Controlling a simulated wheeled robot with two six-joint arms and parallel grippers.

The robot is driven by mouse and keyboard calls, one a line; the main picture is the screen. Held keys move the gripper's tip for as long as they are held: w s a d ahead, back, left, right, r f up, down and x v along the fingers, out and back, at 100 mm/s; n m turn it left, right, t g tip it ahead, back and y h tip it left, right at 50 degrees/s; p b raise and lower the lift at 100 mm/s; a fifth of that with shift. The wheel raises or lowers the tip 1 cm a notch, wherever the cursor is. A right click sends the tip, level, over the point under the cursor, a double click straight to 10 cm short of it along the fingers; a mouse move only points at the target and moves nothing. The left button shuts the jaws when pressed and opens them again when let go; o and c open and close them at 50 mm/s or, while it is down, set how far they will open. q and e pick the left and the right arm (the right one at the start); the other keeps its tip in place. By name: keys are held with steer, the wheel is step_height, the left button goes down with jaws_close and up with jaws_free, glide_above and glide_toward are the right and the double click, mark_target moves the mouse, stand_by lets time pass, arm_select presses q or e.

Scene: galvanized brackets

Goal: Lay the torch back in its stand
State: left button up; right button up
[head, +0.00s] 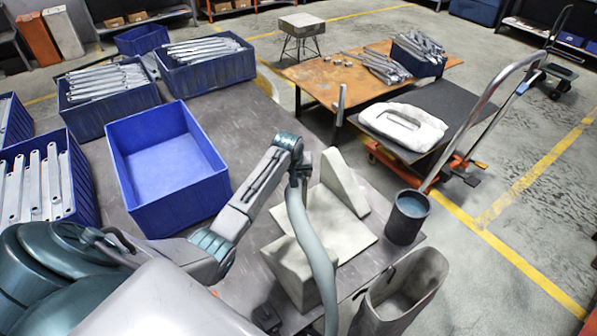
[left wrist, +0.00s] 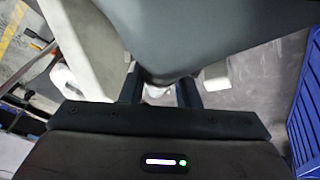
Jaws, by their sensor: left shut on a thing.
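The torch (head: 313,250) is a long, curved grey-green piece that hangs down from my left gripper (head: 299,172) in the head view. In the left wrist view its broad grey body (left wrist: 205,35) fills the top and narrows between the fingers of my left gripper (left wrist: 160,90), which is shut on it. A pale beige stand (head: 343,240) sits on the table, with a sloped upright at the back and a block in front. The torch passes in front of it, and I cannot tell whether they touch. The torch's lower end is cut off. My right gripper is not in view.
An empty blue crate (head: 168,165) stands left on the grey table (head: 262,110), near crates of metal brackets (head: 207,50). A dark cup (head: 407,218) stands right of the stand. An open beige bin (head: 403,293) is at the front edge.

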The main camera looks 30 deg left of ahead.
arm_select(q)
steer(key=shift+f, duration=0.15)
steer(key=o, duration=1)
steer(key=shift+o, duration=0.2)
steer(key=shift+s+r, duration=0.15)
steer(key=shift+r, duration=0.2)
steer(key=b+v, duration=0.2)
steer(key=v, duration=0.8)
steer(key=shift+s+d, duration=0.1)
